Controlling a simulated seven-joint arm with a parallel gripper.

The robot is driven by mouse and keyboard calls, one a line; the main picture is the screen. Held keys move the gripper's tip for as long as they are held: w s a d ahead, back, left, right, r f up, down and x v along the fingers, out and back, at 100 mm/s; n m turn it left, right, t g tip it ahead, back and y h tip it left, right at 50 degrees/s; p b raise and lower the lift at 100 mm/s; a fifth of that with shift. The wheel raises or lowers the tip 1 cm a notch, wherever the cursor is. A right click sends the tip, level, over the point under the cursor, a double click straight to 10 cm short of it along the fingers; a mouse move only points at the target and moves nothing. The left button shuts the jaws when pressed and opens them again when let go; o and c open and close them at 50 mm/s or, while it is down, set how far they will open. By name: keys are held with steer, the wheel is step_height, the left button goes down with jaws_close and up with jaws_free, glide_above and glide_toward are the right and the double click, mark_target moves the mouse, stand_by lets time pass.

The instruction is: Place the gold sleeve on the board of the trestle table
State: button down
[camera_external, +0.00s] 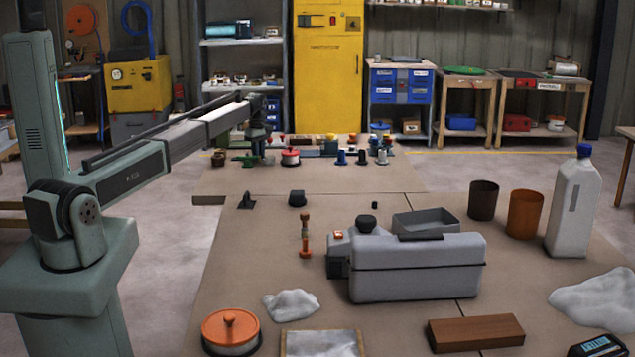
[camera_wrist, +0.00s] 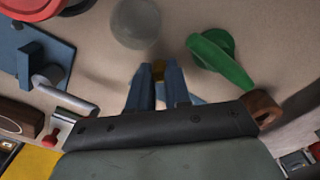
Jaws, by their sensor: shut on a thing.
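My gripper (camera_wrist: 157,80) shows in the wrist view with its two blue fingers close together. A small gold piece, the gold sleeve (camera_wrist: 158,70), sits between the fingertips, mostly hidden by them. In the external view my gripper (camera_external: 258,157) is over the left part of the far tan board (camera_external: 320,178), low among small items. The sleeve cannot be made out there. The wrist view shows the tan board surface (camera_wrist: 290,60) beyond the fingers; I cannot tell whether the sleeve touches it.
A green handled piece (camera_wrist: 220,58) lies right of the fingers, with a round grey translucent thing (camera_wrist: 136,22) ahead. A blue plate (camera_wrist: 30,55) and red round thing (camera_wrist: 35,6) are left. The far board's front is clear.

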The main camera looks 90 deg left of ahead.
steer(key=shift+f, duration=0.1)
steer(key=c, duration=1.1)
jaws_free()
step_height(320, 180, up, 12)
steer(key=shift+r, duration=0.1)
